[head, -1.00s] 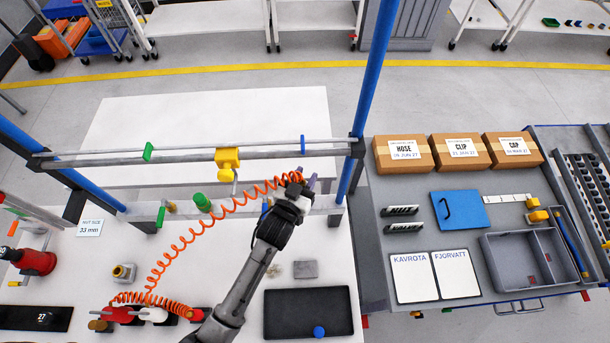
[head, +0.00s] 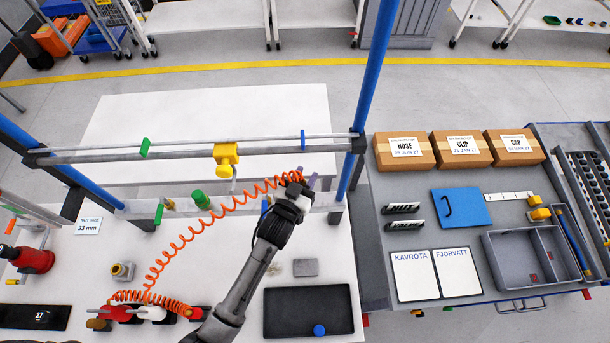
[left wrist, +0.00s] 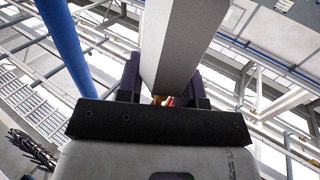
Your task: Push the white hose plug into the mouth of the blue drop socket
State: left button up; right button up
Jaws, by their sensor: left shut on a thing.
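My left gripper (head: 308,181) is at the lower rail of the frame, near its right end. It is shut on the end of the orange coiled hose (head: 183,226), where the hose plug is. The plug's white body is mostly hidden by the fingers. In the left wrist view the dark fingers (left wrist: 158,98) stand on both sides of a grey beam, with a small orange-red bit between them. A small blue part (head: 265,207) shows on the lower rail beside my wrist. The blue socket's mouth cannot be made out. My right gripper is not in view.
The upper rail (head: 190,151) carries green, yellow (head: 227,156) and blue (head: 303,140) parts. A green fitting (head: 201,200) sits on the lower rail. A blue post (head: 372,85) rises right of my gripper. A black tray (head: 285,325) lies on the bench.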

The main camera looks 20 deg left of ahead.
pick_arm(q)
jog(key=shift+f, duration=0.25)
jog(key=o, duration=1.1)
jog(key=shift+r, duration=0.15)
jog(key=shift+s, duration=0.1)
jog(key=s, duration=0.4)
jog(key=s+b, duration=0.1)
jog(key=s, duration=0.4)
jog(key=s+a+b, duration=0.1)
jog(key=s, duration=0.3)
jog(key=shift+s, duration=0.35)
